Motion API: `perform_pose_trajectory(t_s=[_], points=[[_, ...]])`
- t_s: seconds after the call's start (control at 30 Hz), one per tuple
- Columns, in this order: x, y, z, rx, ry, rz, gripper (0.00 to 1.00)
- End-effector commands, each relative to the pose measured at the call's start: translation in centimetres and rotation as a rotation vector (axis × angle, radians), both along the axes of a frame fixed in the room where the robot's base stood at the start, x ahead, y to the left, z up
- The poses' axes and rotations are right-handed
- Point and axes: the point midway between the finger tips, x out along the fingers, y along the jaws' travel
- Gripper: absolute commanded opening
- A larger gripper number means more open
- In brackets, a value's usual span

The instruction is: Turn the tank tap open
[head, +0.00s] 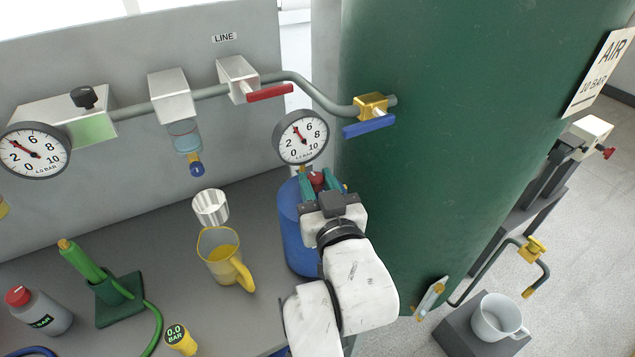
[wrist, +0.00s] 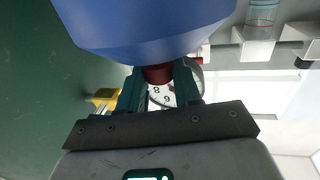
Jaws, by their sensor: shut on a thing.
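The brass tap (head: 371,104) sits where the grey pipe meets the green tank (head: 450,130). Its blue lever (head: 369,126) lies roughly along the pipe, just below the brass body. The brass body also shows in the wrist view (wrist: 103,97), beside my fingers. My gripper (head: 320,183) is below and left of this tap and apart from it. It is shut on the red cap (wrist: 157,74) of a blue bottle (head: 296,228). In the wrist view the blue body (wrist: 150,25) fills the top, beyond my teal fingers. The bottle's base is partly hidden by my arm.
A gauge (head: 302,137) hangs close above my gripper. A red lever (head: 270,93) is further left on the pipe. A yellow jug (head: 222,258) and metal cup (head: 210,206) stand left of the bottle. A yellow tap (head: 533,249) is above a white mug (head: 497,318).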

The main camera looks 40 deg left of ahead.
Motion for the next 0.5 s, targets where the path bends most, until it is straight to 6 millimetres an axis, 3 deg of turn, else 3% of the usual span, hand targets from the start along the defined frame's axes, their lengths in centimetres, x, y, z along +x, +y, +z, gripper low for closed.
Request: perform_pose_trajectory(t_s=[0.13, 0.5], points=[[0.0, -0.01, -0.02, 0.0, 0.0, 0.0, 0.03], [-0.17, 0.16, -0.27, -0.001, -0.001, -0.037, 0.03]])
